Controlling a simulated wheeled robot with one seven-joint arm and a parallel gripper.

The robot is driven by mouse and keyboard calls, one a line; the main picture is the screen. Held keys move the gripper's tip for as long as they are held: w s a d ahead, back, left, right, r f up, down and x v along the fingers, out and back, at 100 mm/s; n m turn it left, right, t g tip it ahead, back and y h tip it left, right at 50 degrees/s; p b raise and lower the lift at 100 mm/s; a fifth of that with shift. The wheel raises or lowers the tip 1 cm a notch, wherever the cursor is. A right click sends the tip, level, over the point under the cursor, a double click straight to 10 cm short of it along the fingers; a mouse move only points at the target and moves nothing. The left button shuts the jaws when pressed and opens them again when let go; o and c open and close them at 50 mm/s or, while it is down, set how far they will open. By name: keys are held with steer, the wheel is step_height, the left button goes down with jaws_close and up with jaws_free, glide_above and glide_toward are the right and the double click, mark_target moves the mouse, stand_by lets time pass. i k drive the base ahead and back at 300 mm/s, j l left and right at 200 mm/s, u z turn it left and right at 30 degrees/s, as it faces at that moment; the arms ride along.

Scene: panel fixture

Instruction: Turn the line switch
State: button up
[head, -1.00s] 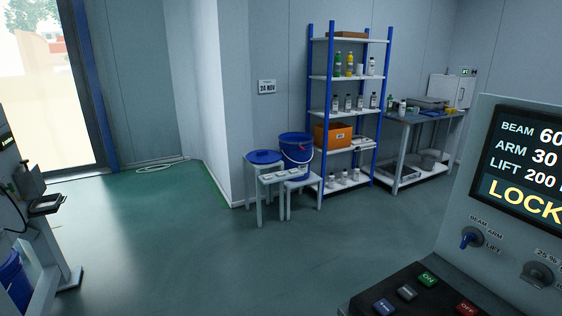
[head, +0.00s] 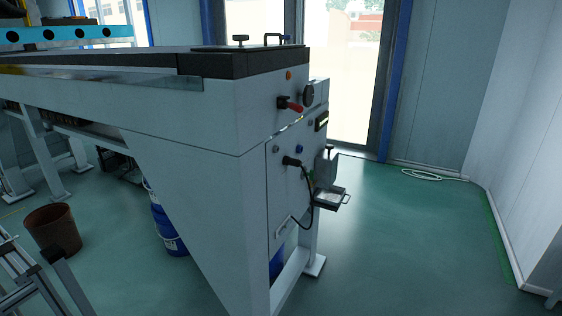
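No part is labelled legibly as the line switch, so I cannot tell which control it is. On the end face of a large grey machine (head: 190,135) is a red-handled lever (head: 294,107) on a black hub, pointing right and slightly down. Below it is a black knob or plug (head: 291,162) beside a small blue button (head: 299,149). A round dial (head: 309,95) and a small lit display (head: 321,121) sit to the right, seen at a steep angle. My gripper is not in view.
A small tray (head: 331,197) juts from the machine's right side, with a black cable hanging near it. A brown bin (head: 53,230) and a blue drum (head: 168,226) stand at left.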

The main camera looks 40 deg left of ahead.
mark_target(311, 174)
steer(key=i+l+u, duration=0.15)
steer(key=i, duration=1.75)
steer(key=i+l+u, duration=0.1)
steer(key=i+u, duration=0.2)
steer(key=i, duration=0.15)
steer(key=i+l+u, duration=0.15)
steer(key=i+u, duration=0.15)
steer(key=i, duration=0.15)
steer(key=i+l+u, duration=0.25)
steer(key=i+l, duration=0.05)
steer(key=i, duration=0.1)
